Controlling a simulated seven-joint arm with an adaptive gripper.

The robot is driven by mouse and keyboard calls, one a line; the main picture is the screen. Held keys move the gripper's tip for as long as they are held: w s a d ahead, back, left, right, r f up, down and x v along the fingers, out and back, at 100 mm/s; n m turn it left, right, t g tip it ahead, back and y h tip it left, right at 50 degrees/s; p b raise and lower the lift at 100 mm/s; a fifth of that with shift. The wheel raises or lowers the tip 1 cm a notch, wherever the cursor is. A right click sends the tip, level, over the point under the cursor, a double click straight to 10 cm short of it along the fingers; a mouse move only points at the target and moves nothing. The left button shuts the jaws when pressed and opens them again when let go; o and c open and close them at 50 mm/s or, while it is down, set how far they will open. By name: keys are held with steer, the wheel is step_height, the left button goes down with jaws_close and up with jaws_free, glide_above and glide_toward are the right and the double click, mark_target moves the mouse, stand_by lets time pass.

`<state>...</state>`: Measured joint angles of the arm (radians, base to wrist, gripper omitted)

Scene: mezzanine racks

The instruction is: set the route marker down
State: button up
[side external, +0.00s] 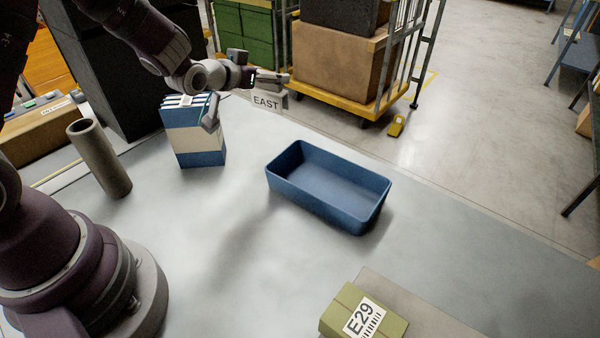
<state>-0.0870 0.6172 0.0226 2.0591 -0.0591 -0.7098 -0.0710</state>
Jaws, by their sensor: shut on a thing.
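The route marker (266,102) is a small pale plate with the dark word EAST on it. It hangs at my gripper (277,83), beyond and above the left end of the blue tray. My gripper is shut on the marker's upper edge and holds it up, apart from the tray. The exact contact of the fingers is small and partly hidden. Whether the marker's lower edge clears the table is hard to tell from this angle.
An empty blue tray (328,208) stands mid-table. A blue-and-cream box (197,143) stands left of the marker, with a grey tube (100,158) farther left. A green E29 package (345,310) lies at front on a grey board (420,322). A loaded yellow cart (345,95) stands beyond the table.

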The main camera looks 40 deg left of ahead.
steer(key=s+d+m+g+h, duration=0.1)
steer(key=s+d+m+h, duration=0.1)
steer(key=d+m+h, duration=0.3)
steer(key=s+d+m+g+h, duration=0.1)
steer(key=s+d+m+h, duration=0.3)
steer(key=d, duration=0.3)
steer(key=s+d+f+m+g+h, duration=0.2)
steer(key=s+d+m+g, duration=0.15)
steer(key=s, duration=0.35)
steer(key=s+d+f+m+g+h, duration=0.1)
steer(key=s+d+m+g+h, duration=0.1)
steer(key=s+m+g, duration=0.3)
steer(key=s+d+f+m+g+h, duration=0.2)
steer(key=s+g+h, duration=0.1)
steer(key=s, duration=0.5)
steer(key=shift+f, duration=2.2)
steer(key=shift+y, duration=0.3)
steer(key=o, duration=1)
